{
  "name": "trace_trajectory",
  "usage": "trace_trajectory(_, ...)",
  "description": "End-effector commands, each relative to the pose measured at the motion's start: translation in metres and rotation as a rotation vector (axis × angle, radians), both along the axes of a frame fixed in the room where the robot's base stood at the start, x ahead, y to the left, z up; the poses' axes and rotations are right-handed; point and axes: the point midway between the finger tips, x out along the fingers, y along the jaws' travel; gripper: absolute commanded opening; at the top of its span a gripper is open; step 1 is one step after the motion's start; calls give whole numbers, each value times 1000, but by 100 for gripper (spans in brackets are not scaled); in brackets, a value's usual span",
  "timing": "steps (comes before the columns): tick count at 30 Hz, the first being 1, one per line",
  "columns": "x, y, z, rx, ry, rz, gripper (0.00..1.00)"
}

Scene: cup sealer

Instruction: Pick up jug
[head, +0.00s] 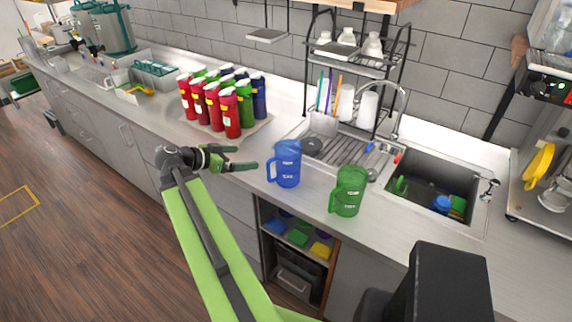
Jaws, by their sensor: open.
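Two jugs stand upright near the front edge of the counter in the head view. The blue jug (288,164) is on the left, with its handle facing left. The green jug (348,191) is to its right and nearer to me, also with its handle to the left. My gripper (241,157) is open and empty, left of the blue jug. Its fingers point right toward the blue jug's handle, with a small gap between them in the picture. Neither jug is held.
Several red, green and blue bottles (229,112) stand on a mat behind my gripper. A sink (445,178) with a draining area lies behind and right of the jugs. A dish rack (350,58) stands at the wall. Open shelves (316,262) are below the counter. Bare counter (388,240) lies right of the green jug.

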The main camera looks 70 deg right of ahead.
Motion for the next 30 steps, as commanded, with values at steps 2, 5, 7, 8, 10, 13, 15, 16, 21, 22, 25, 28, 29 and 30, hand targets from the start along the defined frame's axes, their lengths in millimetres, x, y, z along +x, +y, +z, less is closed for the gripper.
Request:
trace_trajectory(2,-14,-12,11,-59,-16,-44,100)
trace_trajectory(5,-19,-16,13,-79,-23,-57,100)
trace_trajectory(7,-21,-19,9,-78,-23,-57,100)
trace_trajectory(8,-23,-22,7,-77,-24,-57,100)
trace_trajectory(10,-30,-33,-1,-77,-24,-58,100)
trace_trajectory(13,-43,-53,-12,-75,-23,-59,100)
trace_trajectory(15,-51,-67,-19,-75,-23,-59,100)
trace_trajectory(16,-55,-73,-22,-75,-23,-59,100)
trace_trajectory(21,-72,-100,-33,-75,-22,-56,100)
trace_trajectory(22,-74,-103,-34,-75,-22,-56,100)
trace_trajectory(25,-78,-109,-36,-74,-23,-54,100)
trace_trajectory(28,-79,-110,-35,-74,-23,-54,100)
trace_trajectory(29,-79,-110,-35,-74,-23,-54,100)
trace_trajectory(30,-80,-111,-36,-74,-23,-54,100)
